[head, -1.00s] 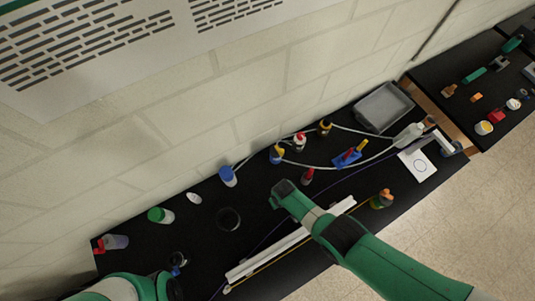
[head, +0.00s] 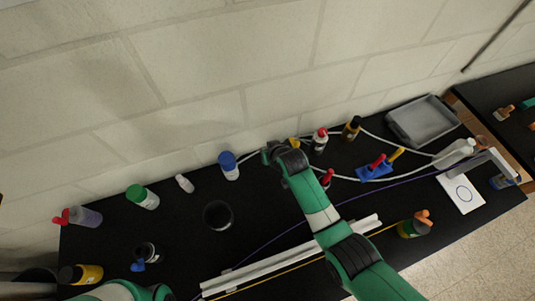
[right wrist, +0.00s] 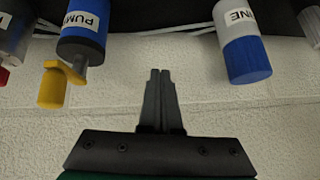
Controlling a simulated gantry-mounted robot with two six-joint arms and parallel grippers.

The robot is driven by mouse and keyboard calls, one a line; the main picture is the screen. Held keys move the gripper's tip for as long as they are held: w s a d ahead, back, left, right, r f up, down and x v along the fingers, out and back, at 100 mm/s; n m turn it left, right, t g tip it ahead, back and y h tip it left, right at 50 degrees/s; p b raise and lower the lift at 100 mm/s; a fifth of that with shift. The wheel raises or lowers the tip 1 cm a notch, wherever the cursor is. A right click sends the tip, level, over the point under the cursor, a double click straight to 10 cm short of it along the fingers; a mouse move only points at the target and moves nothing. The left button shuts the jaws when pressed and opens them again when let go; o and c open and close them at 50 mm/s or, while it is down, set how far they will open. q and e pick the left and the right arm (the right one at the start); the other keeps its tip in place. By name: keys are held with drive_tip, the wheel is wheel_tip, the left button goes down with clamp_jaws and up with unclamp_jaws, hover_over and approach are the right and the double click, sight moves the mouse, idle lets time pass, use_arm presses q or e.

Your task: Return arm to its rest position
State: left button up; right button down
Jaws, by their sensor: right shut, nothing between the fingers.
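My right arm comes in from the lower right in the head view. Its gripper (head: 272,153) is near the back of the black table, just right of a blue-capped bottle (head: 229,166). In the right wrist view the two fingers (right wrist: 160,75) are closed together with nothing between them. A blue-capped bottle (right wrist: 247,58) is right of the fingertips there, and a blue pump bottle with a yellow nozzle (right wrist: 84,35) is left, both apart from them. My left arm shows only as a green link at the bottom left of the head view; its gripper is not seen.
A white extrusion bar (head: 290,258) lies on the table under my right arm. Several bottles line the back near the block wall (head: 190,75). A black round dish (head: 217,214), a blue holder (head: 374,170) and a grey tray (head: 423,122) are also there.

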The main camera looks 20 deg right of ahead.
drive_tip(key=shift+w+d+r+t+b, duration=0.1)
drive_tip(key=shift+w+r+t+b, duration=0.35)
drive_tip(key=shift+r, duration=0.6)
drive_tip(key=shift+w, duration=0.2)
